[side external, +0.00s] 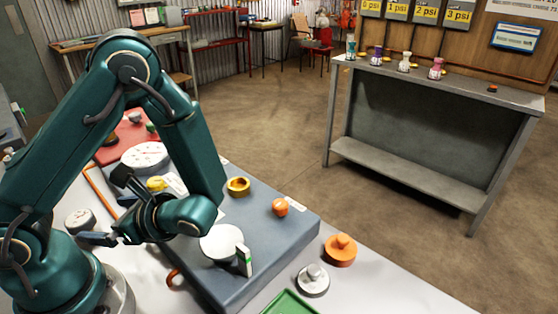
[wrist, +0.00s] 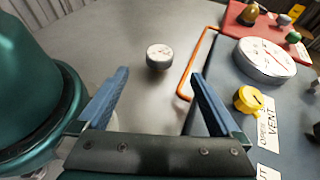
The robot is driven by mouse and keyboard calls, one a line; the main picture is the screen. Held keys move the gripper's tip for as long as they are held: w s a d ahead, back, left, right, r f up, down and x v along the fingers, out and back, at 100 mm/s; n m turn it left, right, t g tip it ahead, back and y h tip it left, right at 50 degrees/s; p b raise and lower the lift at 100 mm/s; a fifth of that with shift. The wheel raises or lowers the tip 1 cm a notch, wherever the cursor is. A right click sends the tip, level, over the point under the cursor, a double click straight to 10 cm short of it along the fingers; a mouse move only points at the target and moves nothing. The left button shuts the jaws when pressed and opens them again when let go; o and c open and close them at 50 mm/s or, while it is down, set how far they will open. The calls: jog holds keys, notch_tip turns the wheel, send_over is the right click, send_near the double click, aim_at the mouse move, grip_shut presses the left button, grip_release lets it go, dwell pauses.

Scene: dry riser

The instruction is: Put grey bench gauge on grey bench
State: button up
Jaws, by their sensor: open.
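A small round grey gauge (side external: 80,220) with a pale dial lies on the light table, left of the blue-grey slab. It also shows in the wrist view (wrist: 159,57), just beyond the gap between my fingertips and apart from them. My gripper (side external: 107,212) is open and empty near the gauge; its two blue fingers are spread in the wrist view (wrist: 160,76). A grey bench (side external: 420,76) with a lower shelf stands across the room. Several small coloured items and an orange-red piece are on its top.
An orange pipe (wrist: 194,62) runs between the gauge and the slab. An orange disc (side external: 340,251) and a silver knob (side external: 313,281) lie at the front right.

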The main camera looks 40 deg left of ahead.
aim_at(80, 217)
jog(key=n+h, duration=0.1)
jog(key=a+g+h, duration=0.1)
jog(key=a+f+n+g+h, duration=0.1)
jog(key=h, duration=0.1)
jog(key=shift+s+n, duration=0.3)
jog(key=a+n+h, duration=0.1)
jog(key=a, duration=0.1)
jog(key=a+n+t+h, duration=0.1)
jog(key=a+h, duration=0.1)
jog(key=s+a+n+h, duration=0.1)
jog(key=a+n, duration=0.1)
jog(key=shift+r+h, duration=0.1)
jog(key=shift+h, duration=0.3)
jog(key=shift+s+a+t, duration=0.2)
jog(key=shift+a+t, duration=0.1)
jog(key=shift+a, duration=0.1)
jog(key=shift+x, duration=2.45)
grip_shut()
